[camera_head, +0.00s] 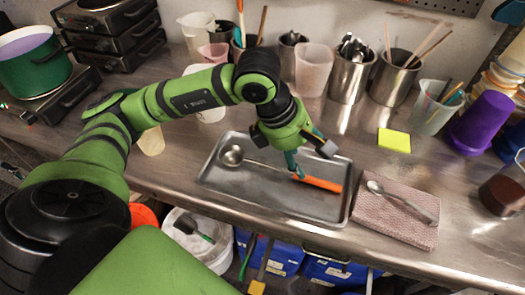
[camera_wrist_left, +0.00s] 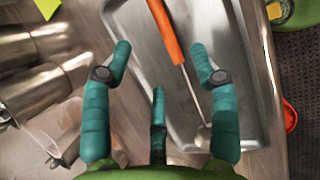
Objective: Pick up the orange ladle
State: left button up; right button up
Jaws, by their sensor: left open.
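The orange ladle lies in a grey metal tray (camera_head: 225,190) on the steel bench. Its orange handle (camera_head: 320,184) is at the tray's right part, and its metal bowl (camera_head: 232,156) is at the left. My left gripper (camera_head: 308,160) is above the tray, over the handle end, with teal fingers pointing down. In the left wrist view, the open left gripper (camera_wrist_left: 160,62) has the ladle (camera_wrist_left: 168,35) showing between and beyond its spread fingers. The ladle bowl (camera_wrist_left: 203,138) is partly hidden by a finger. The wrist and forearm hide part of the tray's back. My right gripper is not in view.
A spoon (camera_head: 400,202) rests on a folded pinkish cloth (camera_head: 385,215) right of the tray. Metal canisters (camera_head: 350,78) and plastic jugs stand behind, with a yellow note pad (camera_head: 394,140). A green pot (camera_head: 35,65) sits at far left. Blue crates (camera_head: 275,255) are below the bench edge.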

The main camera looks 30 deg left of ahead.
aim_at(313, 177)
pick_arm(q)
jog(key=shift+b+x, duration=0.3)
jog(key=shift+x, duration=0.65)
jog(key=shift+d+f, duration=0.2)
jog(key=shift+f, duration=0.05)
jog(key=shift+w+d+f+p, duration=0.2)
jog(key=shift+f+p, duration=0.25)
jog(key=shift+f, duration=0.5)
jog(key=p+x, duration=0.1)
jog(key=x, duration=0.2)
jog(key=shift+w+f+p, duration=0.15)
jog(key=shift+f+p, duration=0.25)
jog(key=shift+w+f, duration=0.1)
jog(key=shift+f, duration=0.35)
jog(key=shift+c, duration=0.3)
grip_shut()
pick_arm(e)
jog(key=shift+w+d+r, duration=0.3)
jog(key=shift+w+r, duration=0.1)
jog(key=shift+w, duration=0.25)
